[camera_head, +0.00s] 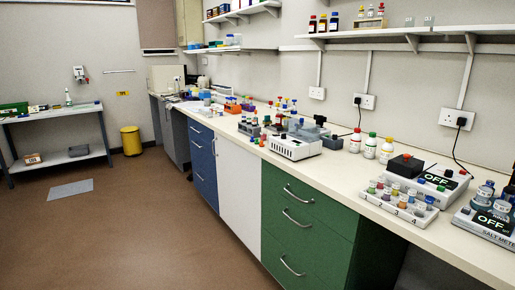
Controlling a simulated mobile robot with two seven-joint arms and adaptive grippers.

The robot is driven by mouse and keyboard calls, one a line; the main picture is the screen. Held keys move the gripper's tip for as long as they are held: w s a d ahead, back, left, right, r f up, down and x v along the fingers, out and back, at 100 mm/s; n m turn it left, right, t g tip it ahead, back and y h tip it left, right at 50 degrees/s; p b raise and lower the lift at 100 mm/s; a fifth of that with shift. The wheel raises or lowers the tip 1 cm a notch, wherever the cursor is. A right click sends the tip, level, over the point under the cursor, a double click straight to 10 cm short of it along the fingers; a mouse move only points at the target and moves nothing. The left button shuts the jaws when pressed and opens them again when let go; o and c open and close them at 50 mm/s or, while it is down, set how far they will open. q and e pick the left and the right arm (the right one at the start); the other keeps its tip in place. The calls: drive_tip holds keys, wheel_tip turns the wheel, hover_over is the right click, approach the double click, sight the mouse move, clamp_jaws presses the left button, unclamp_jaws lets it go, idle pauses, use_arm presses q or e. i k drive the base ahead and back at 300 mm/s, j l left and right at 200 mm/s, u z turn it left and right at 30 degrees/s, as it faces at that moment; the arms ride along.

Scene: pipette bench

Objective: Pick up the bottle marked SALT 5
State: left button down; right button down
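Neither of my grippers shows in this view.
A device reading OFF (432,176) stands behind the rack, and a salt meter (490,222) is at the right. A white instrument (296,148) stands left of the bottles. The bench top (335,165) is clear between. Green drawers (305,215) are below; the floor is open at left.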

sight(371, 145)
drive_tip(key=i+j+z, duration=0.1)
drive_tip(key=z, duration=0.35)
drive_tip(key=i+j+z, duration=0.15)
drive_tip(key=z, duration=0.25)
drive_tip(key=i+j+z, duration=0.1)
drive_tip(key=z, duration=0.35)
drive_tip(key=i+j+z, duration=0.2)
drive_tip(key=j, duration=0.3)
drive_tip(key=j+z, duration=0.25)
drive_tip(key=j, duration=0.25)
drive_tip(key=i+j, duration=0.1)
drive_tip(key=j, duration=0.55)
drive_tip(key=j+z, duration=0.1)
drive_tip(key=j, duration=0.55)
drive_tip(key=i+j, duration=0.15)
drive_tip(key=j, duration=0.55)
